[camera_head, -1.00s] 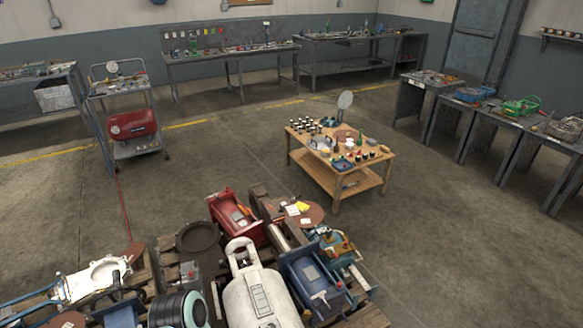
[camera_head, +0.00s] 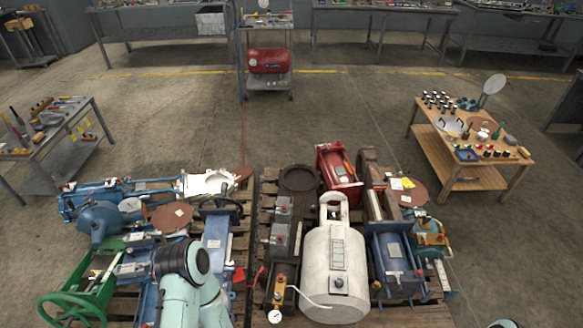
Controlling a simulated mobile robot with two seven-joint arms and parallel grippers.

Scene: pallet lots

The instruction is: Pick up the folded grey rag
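I cannot make out a folded grey rag for certain in the head view. A small grey item (camera_head: 510,140) lies at the right side of the wooden table (camera_head: 487,171), but it is too small to identify. Part of my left arm shows at the bottom, in front of the pallets. A small piece of what may be my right arm shows at the bottom right edge. Neither gripper can be seen.
Pallets in front carry a white tank (camera_head: 333,262), a red machine (camera_head: 338,172), a blue machine (camera_head: 394,267) and a green-wheeled machine (camera_head: 80,300). A bench with tools (camera_head: 50,125) stands left. A red tank on a cart (camera_head: 268,62) stands behind. Open floor lies between.

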